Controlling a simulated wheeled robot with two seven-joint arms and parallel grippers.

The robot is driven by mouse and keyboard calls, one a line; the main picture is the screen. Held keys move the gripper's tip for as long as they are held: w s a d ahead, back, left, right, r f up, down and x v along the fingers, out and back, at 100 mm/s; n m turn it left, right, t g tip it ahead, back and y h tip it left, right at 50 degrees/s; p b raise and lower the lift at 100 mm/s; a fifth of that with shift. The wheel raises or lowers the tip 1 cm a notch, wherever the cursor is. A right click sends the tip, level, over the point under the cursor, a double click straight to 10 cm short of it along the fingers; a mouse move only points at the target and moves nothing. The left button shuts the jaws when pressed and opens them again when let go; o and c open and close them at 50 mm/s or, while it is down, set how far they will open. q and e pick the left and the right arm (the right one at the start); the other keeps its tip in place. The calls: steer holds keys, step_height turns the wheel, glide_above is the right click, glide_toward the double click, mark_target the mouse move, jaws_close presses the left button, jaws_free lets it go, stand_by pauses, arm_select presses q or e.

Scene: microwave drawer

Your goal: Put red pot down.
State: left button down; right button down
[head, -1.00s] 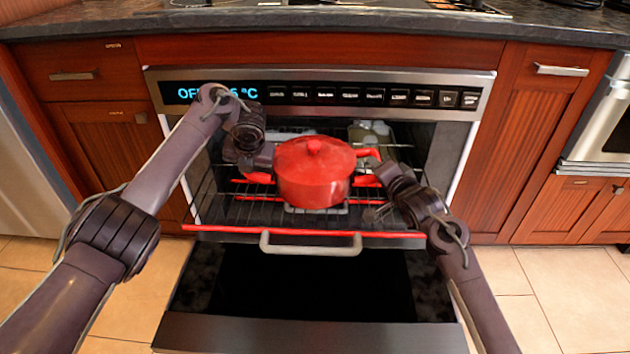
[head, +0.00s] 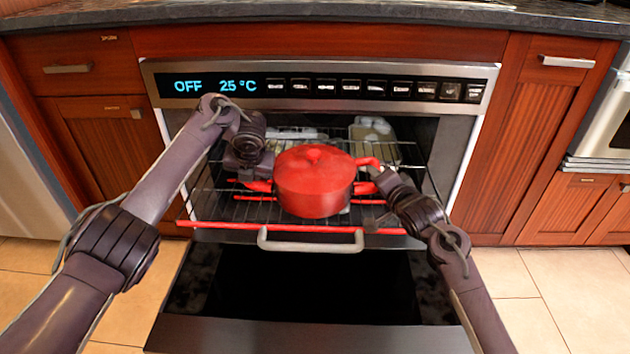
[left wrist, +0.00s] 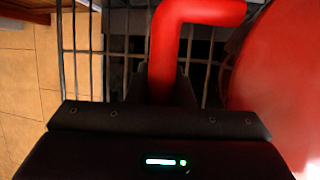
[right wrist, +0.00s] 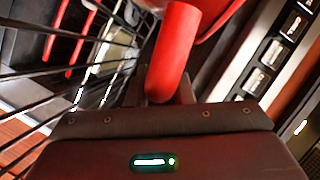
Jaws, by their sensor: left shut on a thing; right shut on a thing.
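The red pot (head: 314,186), lid on, is upright at the wire rack (head: 240,208) pulled out of the open oven. From the head view I cannot tell whether its base touches the rack. My left gripper (head: 262,178) is at the pot's left handle; in the left wrist view it is shut on that red handle (left wrist: 172,60). My right gripper (head: 374,176) is at the right handle; in the right wrist view it is shut on that handle (right wrist: 172,55). The fingertips are mostly hidden behind the handles.
The oven door (head: 310,335) is folded down below the rack. A grey handle (head: 310,241) sits on the rack's red front bar (head: 210,225). A pale object (head: 374,138) stands at the back right. The panel (head: 320,86) reads OFF, 25 °C.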

arm_select(q)
steer(key=c, duration=1.5)
jaws_free()
steer(key=shift+a+r, duration=0.1)
arm_select(e)
steer(key=c, duration=1.5)
jaws_free()
steer(key=shift+d+r, duration=0.1)
arm_select(q)
steer(key=shift+o, duration=1.1)
steer(key=shift+s+r, duration=0.1)
steer(key=shift+s, duration=0.05)
arm_select(e)
steer(key=shift+o, duration=1.1)
steer(key=shift+s+r, duration=0.1)
